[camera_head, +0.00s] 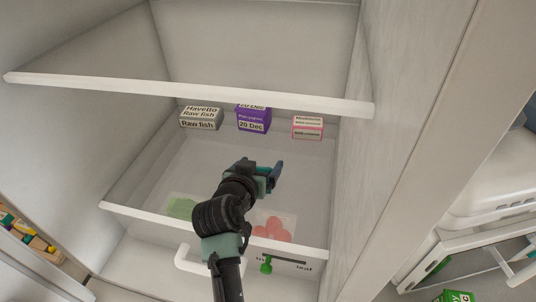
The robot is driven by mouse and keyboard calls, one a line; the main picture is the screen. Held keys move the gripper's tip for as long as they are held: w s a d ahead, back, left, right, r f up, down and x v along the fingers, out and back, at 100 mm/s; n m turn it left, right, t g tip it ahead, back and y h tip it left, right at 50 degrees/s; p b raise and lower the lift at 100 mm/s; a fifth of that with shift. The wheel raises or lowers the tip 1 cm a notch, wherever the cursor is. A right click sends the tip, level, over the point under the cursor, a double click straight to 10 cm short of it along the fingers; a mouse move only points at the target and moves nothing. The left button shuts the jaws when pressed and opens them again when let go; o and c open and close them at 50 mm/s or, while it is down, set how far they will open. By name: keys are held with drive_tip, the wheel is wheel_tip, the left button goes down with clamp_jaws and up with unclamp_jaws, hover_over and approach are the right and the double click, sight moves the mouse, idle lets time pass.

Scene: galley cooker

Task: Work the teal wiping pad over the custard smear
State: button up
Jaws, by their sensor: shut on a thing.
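My gripper (264,170) reaches over the middle of a pale shelf inside an open white cabinet. It is shut on the teal wiping pad (276,174), which shows as a narrow dark blue-teal strip at the right of the jaws. I cannot tell whether the pad touches the shelf. I cannot make out a custard smear; my arm covers part of the shelf.
A grey-and-white raw fish box (200,118), a purple box (253,119) and a pink-and-white box (307,127) stand at the back. A green packet (181,207) and a packet with red-pink pieces (273,228) lie near the front. An upper shelf edge (190,93) crosses above.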

drive_tip(key=f, duration=0.3)
drive_tip(key=s+f, duration=0.1)
drive_tip(key=f, duration=0.1)
drive_tip(key=shift+a, duration=0.25)
drive_tip(key=shift+r+p, duration=0.5)
drive_tip(key=shift+p, duration=0.05)
drive_tip(key=r+p, duration=0.1)
drive_tip(key=r, duration=0.1)
drive_tip(key=a+r+p, duration=0.1)
drive_tip(key=r+p, duration=0.1)
drive_tip(key=s+a+r+p, duration=0.1)
drive_tip(key=r, duration=0.1)
drive_tip(key=shift+r+p, duration=0.2)
drive_tip(key=shift+p, duration=0.1)
drive_tip(key=shift+a+r, duration=0.15)
drive_tip(key=shift+w+d, duration=0.15)
drive_tip(key=shift+d, duration=0.1)
drive_tip(key=shift+a+r, duration=0.1)
